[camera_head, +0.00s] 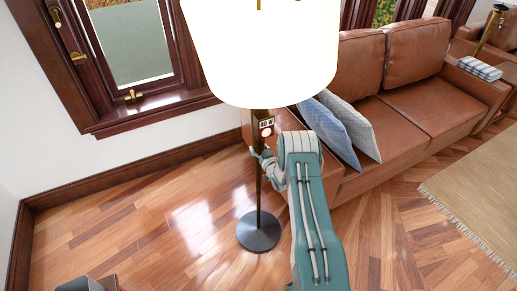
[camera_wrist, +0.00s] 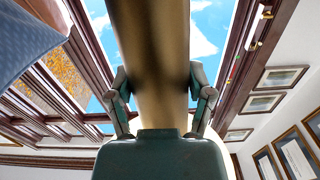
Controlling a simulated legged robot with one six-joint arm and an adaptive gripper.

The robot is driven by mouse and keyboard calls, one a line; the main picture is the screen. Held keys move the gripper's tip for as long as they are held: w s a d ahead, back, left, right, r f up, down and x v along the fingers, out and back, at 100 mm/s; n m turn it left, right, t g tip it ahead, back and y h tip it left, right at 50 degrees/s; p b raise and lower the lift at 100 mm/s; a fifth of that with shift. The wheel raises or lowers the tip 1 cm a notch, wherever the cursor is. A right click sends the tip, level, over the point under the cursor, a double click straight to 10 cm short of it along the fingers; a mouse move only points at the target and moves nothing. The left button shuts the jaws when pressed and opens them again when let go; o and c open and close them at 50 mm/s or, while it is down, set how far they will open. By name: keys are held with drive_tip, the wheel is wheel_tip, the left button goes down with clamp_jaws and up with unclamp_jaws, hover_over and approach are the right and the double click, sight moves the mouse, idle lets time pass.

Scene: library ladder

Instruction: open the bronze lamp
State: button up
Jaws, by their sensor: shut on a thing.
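The bronze lamp (camera_head: 259,189) stands upright on a round dark base (camera_head: 258,231) on the wood floor. Its large white shade (camera_head: 265,50) glows brightly. A small box with a label and a red spot (camera_head: 266,127) is on the pole just below the shade. My gripper (camera_head: 259,155) is at the pole below that box, shut on the pole. In the wrist view the pole (camera_wrist: 152,45) runs up between the two fingers (camera_wrist: 160,92), one on each side. My arm hides part of the sofa behind it.
A brown leather sofa (camera_head: 431,105) with blue and grey cushions (camera_head: 335,132) stands to the right. A window (camera_head: 133,45) with a wooden sill is at the left. A beige rug (camera_head: 478,185) lies at the right. The floor left of the lamp is clear.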

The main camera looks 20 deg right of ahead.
drive_tip(key=shift+s+d, duration=0.1)
drive_tip(key=shift+s, duration=0.3)
drive_tip(key=o, duration=1.3)
drive_tip(key=s, duration=1.2)
drive_tip(key=shift+d, duration=0.2)
